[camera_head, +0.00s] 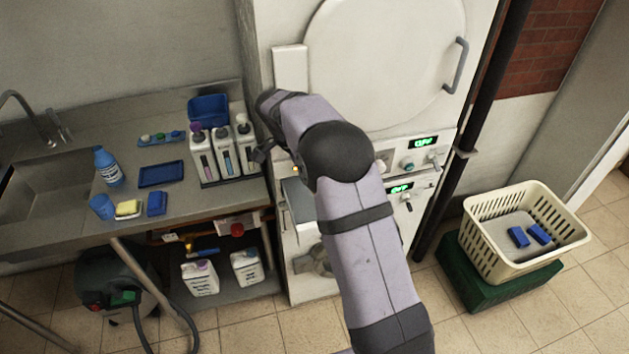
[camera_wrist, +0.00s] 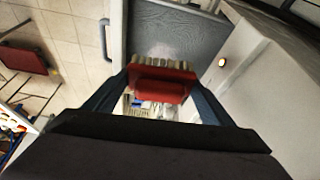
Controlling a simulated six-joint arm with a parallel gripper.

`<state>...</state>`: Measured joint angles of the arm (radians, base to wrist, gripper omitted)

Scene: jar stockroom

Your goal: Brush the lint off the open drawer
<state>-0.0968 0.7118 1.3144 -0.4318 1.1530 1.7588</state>
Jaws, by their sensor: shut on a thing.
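My gripper (camera_wrist: 162,80) is shut on a red brush (camera_wrist: 160,91) with pale bristles, which point toward the top of the wrist view. Beyond the bristles is the open drawer (camera_wrist: 200,32), a grey fine-textured panel with a pale frame and a handle on its left. A faint whitish patch of lint (camera_wrist: 163,50) shows on it just beyond the bristles. Whether the bristles touch the panel I cannot tell. In the head view the drawer (camera_head: 301,201) shows partly, left of my arm. The brush cannot be made out there.
A steel counter (camera_head: 80,220) with bottles and a sink stands left. The machine's white front (camera_head: 275,60) rises behind my arm. A cream basket (camera_head: 483,238) with blue blocks stands on a green crate (camera_head: 478,291) at right. Tiled floor is clear between.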

